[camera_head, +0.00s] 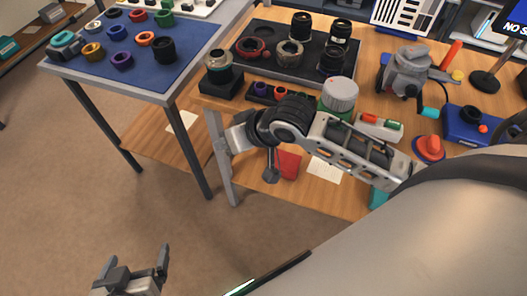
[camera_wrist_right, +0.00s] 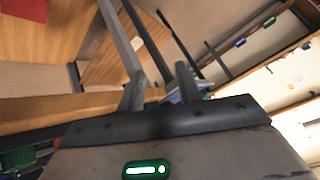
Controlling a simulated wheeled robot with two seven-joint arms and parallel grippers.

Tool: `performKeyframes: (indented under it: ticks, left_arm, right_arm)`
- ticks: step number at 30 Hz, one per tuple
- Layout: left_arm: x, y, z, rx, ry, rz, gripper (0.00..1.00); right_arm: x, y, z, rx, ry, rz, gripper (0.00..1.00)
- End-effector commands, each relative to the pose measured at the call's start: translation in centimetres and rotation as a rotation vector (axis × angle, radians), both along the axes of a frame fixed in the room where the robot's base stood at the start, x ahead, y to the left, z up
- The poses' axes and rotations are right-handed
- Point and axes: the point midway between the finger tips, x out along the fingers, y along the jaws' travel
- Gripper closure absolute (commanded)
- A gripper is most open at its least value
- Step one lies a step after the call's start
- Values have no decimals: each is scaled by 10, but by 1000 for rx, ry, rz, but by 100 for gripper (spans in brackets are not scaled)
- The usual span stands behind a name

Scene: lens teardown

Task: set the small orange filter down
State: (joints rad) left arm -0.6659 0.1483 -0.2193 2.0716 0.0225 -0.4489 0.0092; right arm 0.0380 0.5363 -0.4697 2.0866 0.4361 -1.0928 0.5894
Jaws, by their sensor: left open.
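An orange ring (camera_head: 145,38) lies on the blue mat (camera_head: 190,72) of the left table, among other coloured rings. A red-orange ring (camera_head: 279,92) sits in a small black rack (camera_head: 258,97) on the wooden table. I cannot tell which one is the small orange filter. My left gripper (camera_head: 137,262) is open and empty above the floor, low in the head view, far from both rings.
A dark tray (camera_head: 262,68) with lens parts stands on the wooden table (camera_head: 362,48). A grey-lidded jar (camera_head: 340,93), a red knob (camera_head: 429,148) and a blue box (camera_head: 468,124) are near my right arm. Table legs stand between the left table and the floor.

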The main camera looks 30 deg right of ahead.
Motion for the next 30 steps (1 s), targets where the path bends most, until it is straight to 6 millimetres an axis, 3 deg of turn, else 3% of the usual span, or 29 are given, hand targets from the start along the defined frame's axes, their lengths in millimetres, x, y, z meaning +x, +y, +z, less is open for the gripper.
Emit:
performKeyframes:
  ticks: [1,6,12,17,30]
  left_arm:
    - [0,0,0,1,0,-1,7]
    - [0,0,0,2,-1,-2,7]
    - [0,1,0,3,-1,-3,7]
    - [0,1,0,3,-1,-2,7]
    - [0,1,1,3,-2,-2,7]
  right_arm:
    - [-18,10,-19,24,-32,10,65]
    - [-64,10,-57,-33,-200,14,65]
    - [-107,-6,-78,-166,-296,11,65]
    - [-116,-11,-81,-205,-316,16,65]
    - [-116,-10,-81,-203,-315,17,65]
